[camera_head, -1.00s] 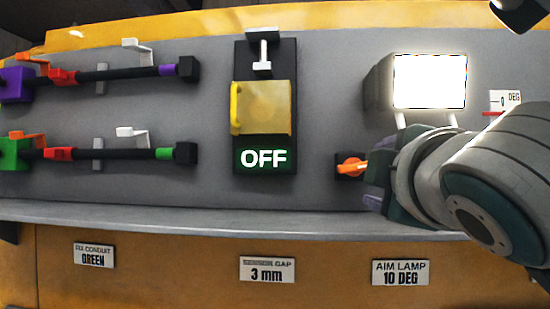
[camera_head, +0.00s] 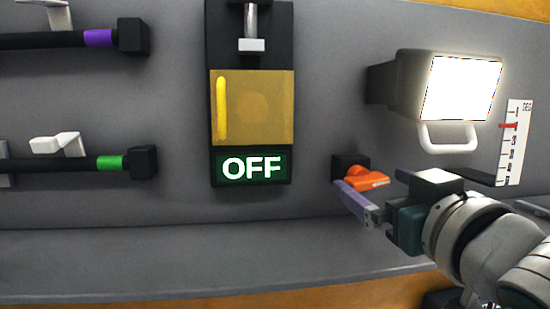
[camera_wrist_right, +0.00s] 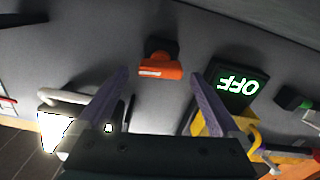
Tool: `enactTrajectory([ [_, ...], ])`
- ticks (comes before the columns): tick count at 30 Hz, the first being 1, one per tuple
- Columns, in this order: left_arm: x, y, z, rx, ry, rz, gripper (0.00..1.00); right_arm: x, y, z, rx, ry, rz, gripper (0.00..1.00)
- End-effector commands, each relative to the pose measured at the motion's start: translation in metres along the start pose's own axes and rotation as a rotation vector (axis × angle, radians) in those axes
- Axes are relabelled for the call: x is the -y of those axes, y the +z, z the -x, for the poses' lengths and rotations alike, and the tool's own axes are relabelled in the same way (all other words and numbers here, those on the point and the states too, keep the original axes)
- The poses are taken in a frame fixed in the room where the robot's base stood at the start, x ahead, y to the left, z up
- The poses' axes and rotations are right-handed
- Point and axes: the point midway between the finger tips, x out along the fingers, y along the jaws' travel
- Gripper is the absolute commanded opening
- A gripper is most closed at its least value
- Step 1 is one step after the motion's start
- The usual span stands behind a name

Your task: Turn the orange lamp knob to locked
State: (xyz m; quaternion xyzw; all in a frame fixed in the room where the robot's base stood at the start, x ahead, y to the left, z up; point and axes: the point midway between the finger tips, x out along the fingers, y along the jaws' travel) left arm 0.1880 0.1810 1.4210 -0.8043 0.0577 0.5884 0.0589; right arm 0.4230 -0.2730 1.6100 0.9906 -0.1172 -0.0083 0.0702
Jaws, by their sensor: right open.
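The orange lamp knob (camera_head: 366,178) sits on a small black base on the grey panel, below and left of the lit lamp (camera_head: 462,88). Its handle points right and slightly down. My right gripper (camera_head: 368,187) is open in front of the knob, its purple finger beside and below the handle. In the right wrist view, the knob (camera_wrist_right: 160,66) lies between and just beyond the two spread purple fingertips (camera_wrist_right: 158,76). It looks untouched, though contact is hard to judge. My left gripper is out of view.
A black switch box with a yellow translucent cover (camera_head: 252,108) and a lit OFF sign (camera_head: 251,167) is left of the knob. A degree scale (camera_head: 513,142) stands right of the lamp. Black bars with purple and green bands are further left. A bare ledge (camera_head: 180,265) runs below.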

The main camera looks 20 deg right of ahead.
Motion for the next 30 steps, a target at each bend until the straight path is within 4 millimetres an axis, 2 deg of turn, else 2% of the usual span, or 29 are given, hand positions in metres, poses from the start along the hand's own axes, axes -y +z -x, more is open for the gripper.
enactTrajectory([
  [1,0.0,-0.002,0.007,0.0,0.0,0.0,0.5,-0.001,-0.004,-0.008,0.0,0.0,0.001,1.0],
  [7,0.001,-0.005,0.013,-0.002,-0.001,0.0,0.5,-0.001,-0.002,-0.027,0.0,0.001,0.002,1.0],
  [18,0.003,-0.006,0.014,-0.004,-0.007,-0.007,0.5,0.0,0.0,-0.032,-0.001,0.001,0.001,1.0],
  [30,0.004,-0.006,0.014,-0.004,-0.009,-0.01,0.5,0.0,0.0,-0.031,0.0,0.001,0.002,0.56],
])
